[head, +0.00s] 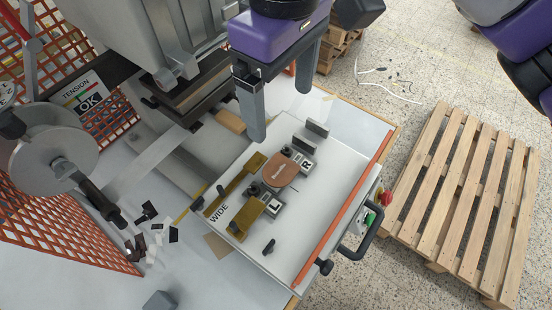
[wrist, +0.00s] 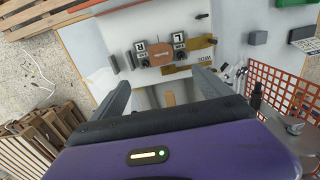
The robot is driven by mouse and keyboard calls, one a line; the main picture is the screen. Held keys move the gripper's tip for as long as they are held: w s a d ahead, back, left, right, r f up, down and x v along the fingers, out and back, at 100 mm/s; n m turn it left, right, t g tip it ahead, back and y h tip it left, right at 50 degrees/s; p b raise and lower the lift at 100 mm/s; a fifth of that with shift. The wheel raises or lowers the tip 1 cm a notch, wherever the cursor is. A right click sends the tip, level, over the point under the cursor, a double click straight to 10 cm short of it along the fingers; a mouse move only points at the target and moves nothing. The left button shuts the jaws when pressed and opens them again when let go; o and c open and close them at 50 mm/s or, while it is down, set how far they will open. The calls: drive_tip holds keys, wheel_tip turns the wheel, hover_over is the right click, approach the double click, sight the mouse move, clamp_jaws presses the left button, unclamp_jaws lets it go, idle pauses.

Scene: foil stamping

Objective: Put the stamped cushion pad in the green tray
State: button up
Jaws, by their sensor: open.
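The cushion pad (head: 281,170) is a brown, rounded piece with faint lettering on top. It sits in the fixture on the white sliding table, between the blocks marked L and R; it also shows in the wrist view (wrist: 160,54). My gripper (head: 281,112) is open and empty, above and apart from the pad, towards the press. Its two fingers reach in from the bottom of the wrist view (wrist: 161,82). A green strip (wrist: 292,3) shows at the top edge of the wrist view; I cannot tell whether it is the tray. No green tray is plainly visible in the head view.
Brass-coloured brackets (head: 259,217) and small clamps flank the pad. The press (head: 150,50) and orange mesh guard (head: 60,225) stand left. An orange bar (head: 345,205) and black handle (head: 360,238) edge the table. A wooden pallet (head: 465,195) lies on the floor at right.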

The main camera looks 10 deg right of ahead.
drive_tip(key=b, duration=0.9)
approach(281, 172)
drive_tip(key=shift+f, duration=3.7)
drive_tip(key=shift+f+p, duration=0.25)
drive_tip(key=shift+p, duration=0.15)
drive_tip(key=c, duration=1.5)
drive_tip(key=shift+r, duration=0.1)
drive_tip(key=shift+c, duration=0.2)
